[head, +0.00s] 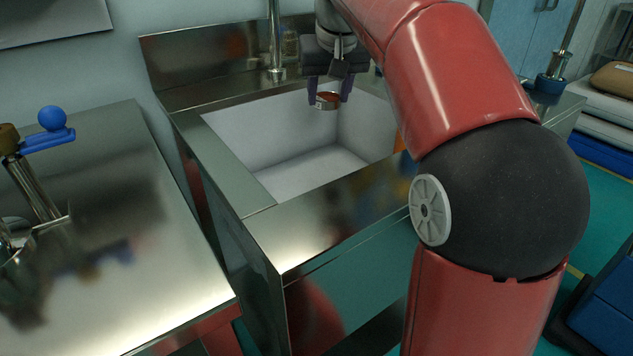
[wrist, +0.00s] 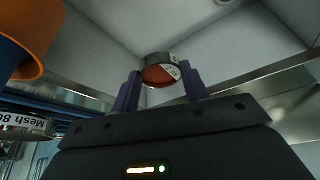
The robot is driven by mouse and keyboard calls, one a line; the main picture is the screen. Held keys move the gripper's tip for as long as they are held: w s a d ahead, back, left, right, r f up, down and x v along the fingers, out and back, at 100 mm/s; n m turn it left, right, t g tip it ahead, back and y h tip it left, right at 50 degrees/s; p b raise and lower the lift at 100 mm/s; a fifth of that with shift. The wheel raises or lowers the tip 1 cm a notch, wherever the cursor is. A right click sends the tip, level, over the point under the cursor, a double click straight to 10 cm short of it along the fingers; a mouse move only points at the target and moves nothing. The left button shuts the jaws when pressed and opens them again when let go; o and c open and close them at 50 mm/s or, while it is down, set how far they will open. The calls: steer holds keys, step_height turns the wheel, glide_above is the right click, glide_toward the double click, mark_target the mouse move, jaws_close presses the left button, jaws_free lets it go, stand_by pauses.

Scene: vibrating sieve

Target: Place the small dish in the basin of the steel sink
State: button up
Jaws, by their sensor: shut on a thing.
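The small dish (head: 328,100) is a shallow round metal dish with reddish-brown contents. My gripper (head: 327,93) is shut on it, with one finger at each side. In the head view it hangs above the basin of the steel sink (head: 257,130), apart from the basin floor. The wrist view also shows the dish (wrist: 160,72) between my gripper's fingers (wrist: 160,88), with a white label on its side. The grey-white basin walls (wrist: 115,22) show behind it. My arm hides the right part of the sink.
A tap (head: 275,45) stands at the sink's back edge. A steel table (head: 110,220) with a blue-knobbed device (head: 52,118) is at left. An orange round thing (wrist: 30,45) and a "Mesh 80" labelled thing (wrist: 25,123) show at left in the wrist view.

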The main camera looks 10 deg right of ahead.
steer(key=shift+w+f, duration=0.15)
step_height(320, 180, down, 20)
steer(key=shift+r+b, duration=0.1)
steer(key=shift+b, duration=1.1)
steer(key=o, duration=1)
steer(key=v, duration=1.2)
steer(key=shift+r+p, duration=0.1)
steer(key=shift+p, duration=0.3)
steer(key=shift+w, duration=0.1)
